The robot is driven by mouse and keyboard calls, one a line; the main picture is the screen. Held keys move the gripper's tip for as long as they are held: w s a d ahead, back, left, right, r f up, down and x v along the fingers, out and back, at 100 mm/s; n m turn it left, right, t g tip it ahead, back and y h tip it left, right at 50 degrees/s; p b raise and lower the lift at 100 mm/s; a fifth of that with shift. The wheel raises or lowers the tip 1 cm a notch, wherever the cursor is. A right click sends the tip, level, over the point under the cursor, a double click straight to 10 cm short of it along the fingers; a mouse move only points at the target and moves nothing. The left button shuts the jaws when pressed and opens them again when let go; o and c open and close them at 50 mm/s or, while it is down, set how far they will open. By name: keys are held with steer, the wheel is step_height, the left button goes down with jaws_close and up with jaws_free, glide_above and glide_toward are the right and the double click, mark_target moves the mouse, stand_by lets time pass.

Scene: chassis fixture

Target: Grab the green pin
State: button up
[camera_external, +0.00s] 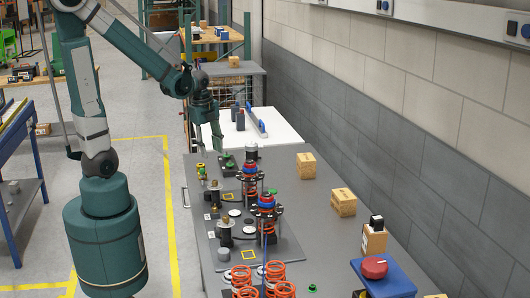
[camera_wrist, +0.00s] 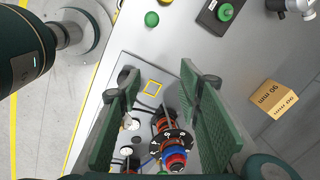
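One small round green piece (camera_wrist: 151,19) stands alone on the grey table. The other, a round green knob (camera_wrist: 225,12), sits on a dark block (camera_wrist: 208,22); a similar dark block with green on it (camera_external: 228,162) shows in the external view. My gripper (camera_wrist: 157,72) is open, with nothing held between its green fingers. Both green pieces lie beyond its fingertips in the wrist view. In the external view, my gripper (camera_external: 207,142) is above the far left part of the table.
Spring struts with red and blue tops (camera_external: 266,202) stand on a plate and rise near my fingers in the wrist view (camera_wrist: 174,160). Wooden blocks (camera_external: 306,165) (camera_external: 343,202) stand to the right.

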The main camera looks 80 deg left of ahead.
mark_target(202, 174)
steer(key=s+a+f+m, duration=0.1)
steer(key=a+f, duration=0.1)
steer(key=s+a+f+m+g, duration=0.1)
steer(key=a+f, duration=0.1)
steer(key=s+a+f+m+b, duration=0.1)
steer(key=a+f, duration=0.2)
steer(key=shift+s+f+m+h, duration=0.1)
steer(key=shift+s+m+h, duration=0.1)
steer(key=shift+m+h, duration=0.2)
steer(key=shift+f, duration=1.25)
steer(key=shift+s+f+b, duration=0.1)
steer(key=shift+f+b, duration=0.5)
steer(key=shift+f, duration=2)
steer(key=c, duration=1)
